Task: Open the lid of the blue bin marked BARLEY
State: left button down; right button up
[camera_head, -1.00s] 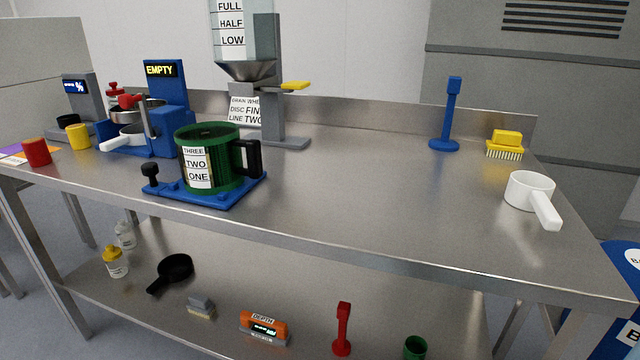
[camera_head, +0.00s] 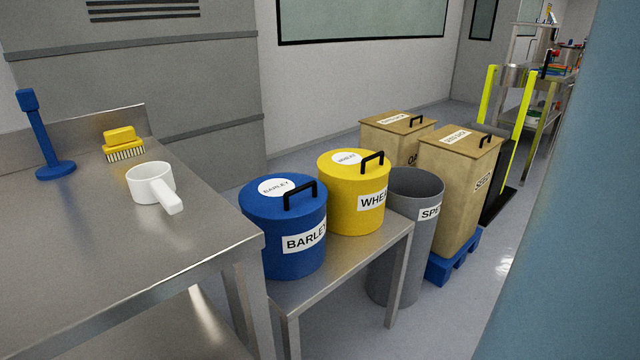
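The blue bin (camera_head: 272,253) marked BARLEY stands on a low steel table just right of the steel bench. Its round blue lid (camera_head: 258,202) sits on top and looks closed. The lid carries a white round BARLEY label and a black bar handle (camera_head: 300,196) on its right side. Neither of my grippers shows in the head view.
A yellow bin (camera_head: 352,212) marked WHEAT, partly hidden, stands beside the blue bin on the low table (camera_head: 345,275). A grey bin (camera_head: 405,240) stands right of that table, before wooden boxes (camera_head: 455,190). The bench (camera_head: 120,235) holds a white scoop (camera_head: 150,186), yellow brush (camera_head: 122,145) and blue tool (camera_head: 42,140).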

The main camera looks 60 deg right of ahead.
aim_at(286, 196)
jog(key=z, duration=1.65)
